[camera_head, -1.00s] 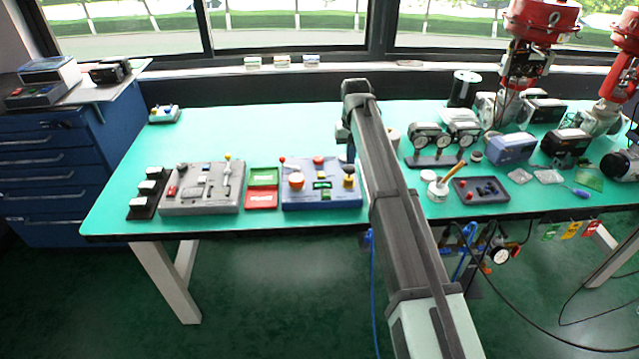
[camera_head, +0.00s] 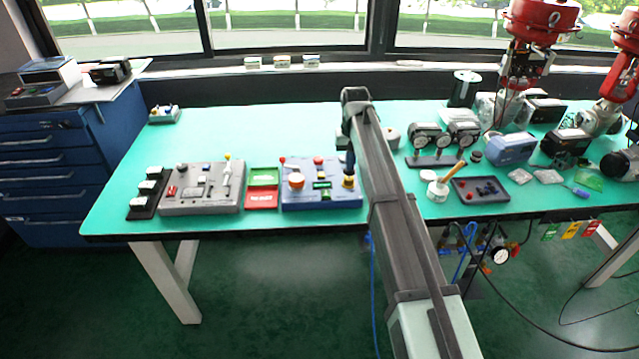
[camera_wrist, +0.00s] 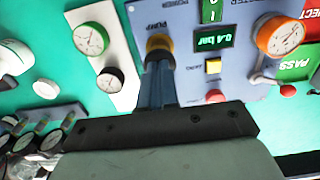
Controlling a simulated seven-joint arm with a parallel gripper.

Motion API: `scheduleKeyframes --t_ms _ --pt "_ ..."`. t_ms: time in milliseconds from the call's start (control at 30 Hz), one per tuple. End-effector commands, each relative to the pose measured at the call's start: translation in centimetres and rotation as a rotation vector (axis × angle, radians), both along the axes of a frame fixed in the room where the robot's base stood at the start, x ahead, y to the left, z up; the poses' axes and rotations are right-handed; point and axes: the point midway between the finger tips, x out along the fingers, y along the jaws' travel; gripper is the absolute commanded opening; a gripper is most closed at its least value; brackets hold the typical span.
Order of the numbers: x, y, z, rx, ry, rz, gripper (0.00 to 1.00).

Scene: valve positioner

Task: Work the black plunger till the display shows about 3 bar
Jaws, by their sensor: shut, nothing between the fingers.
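The black plunger (camera_wrist: 157,44) stands in a yellow collar beside the label PUMP on the blue-grey panel box (camera_head: 290,199). The yellow collar also shows at the box's right side in the head view (camera_head: 349,182). The green display (camera_wrist: 213,41) reads about 0.4 bar in the wrist view. My gripper (camera_wrist: 158,70) is shut and empty, its fingertips right at the plunger; I cannot tell whether they touch it. In the head view my gripper (camera_head: 350,170) points down over the collar, partly hiding the plunger.
An orange-rimmed gauge (camera_wrist: 278,36), a yellow button (camera_wrist: 213,66) and a red knob (camera_wrist: 214,96) are on the same panel. A red-tipped lever (camera_head: 282,161) rises at its left. A grey panel box (camera_head: 201,190) stands further left. White-faced gauges (camera_wrist: 91,39) lie beside the panel.

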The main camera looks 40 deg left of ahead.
Motion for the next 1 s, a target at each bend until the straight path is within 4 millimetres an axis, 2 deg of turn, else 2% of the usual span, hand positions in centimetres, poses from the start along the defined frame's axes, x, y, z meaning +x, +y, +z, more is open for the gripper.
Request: scheduleKeyframes --t_ms 533,767,1000 --pt "0.0 0.0 -1.4 0.0 0.0 0.0 0.0" --pt "0.0 0.0 -1.1 0.001 -0.001 0.0 0.0" --pt "0.0 0.0 0.2 0.0 0.0 0.0 0.0"
